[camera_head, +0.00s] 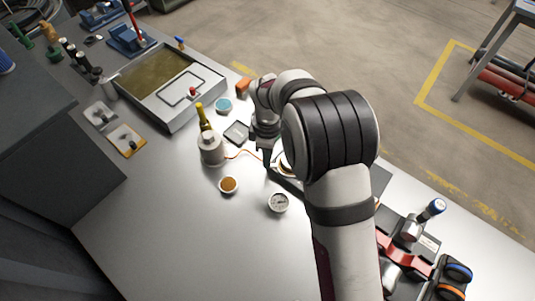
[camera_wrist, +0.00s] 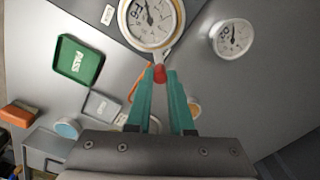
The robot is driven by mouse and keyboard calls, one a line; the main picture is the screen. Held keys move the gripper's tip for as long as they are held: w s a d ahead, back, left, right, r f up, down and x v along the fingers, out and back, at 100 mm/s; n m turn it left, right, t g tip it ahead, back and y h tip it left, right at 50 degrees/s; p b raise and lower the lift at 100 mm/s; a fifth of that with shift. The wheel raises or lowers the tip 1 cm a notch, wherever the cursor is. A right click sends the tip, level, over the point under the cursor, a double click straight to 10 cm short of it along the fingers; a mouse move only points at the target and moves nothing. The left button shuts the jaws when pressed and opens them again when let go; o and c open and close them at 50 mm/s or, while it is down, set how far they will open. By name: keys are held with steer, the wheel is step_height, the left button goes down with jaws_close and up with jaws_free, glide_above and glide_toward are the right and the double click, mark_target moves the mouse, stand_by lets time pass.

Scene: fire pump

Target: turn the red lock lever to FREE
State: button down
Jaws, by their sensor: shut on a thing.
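A small white label (camera_wrist: 107,14), apparently reading LOCK, lies to the left of the gauge. No FREE label is readable. In the head view, my gripper (camera_head: 268,163) is beside the gauge, which my arm mostly hides; the lever cannot be made out there.
A second, smaller gauge (camera_wrist: 232,38) lies to the right. A green PASS tray (camera_wrist: 78,60) and a grey tray (camera_wrist: 103,107) lie to the left. A pump body (camera_head: 210,148) with an orange hose stands close by. The front of the bench (camera_head: 200,240) is clear.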

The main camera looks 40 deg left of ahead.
steer(key=c, duration=0.8)
jaws_free()
steer(key=shift+r, duration=0.1)
step_height(320, 180, up, 16)
steer(key=shift+f, duration=0.2)
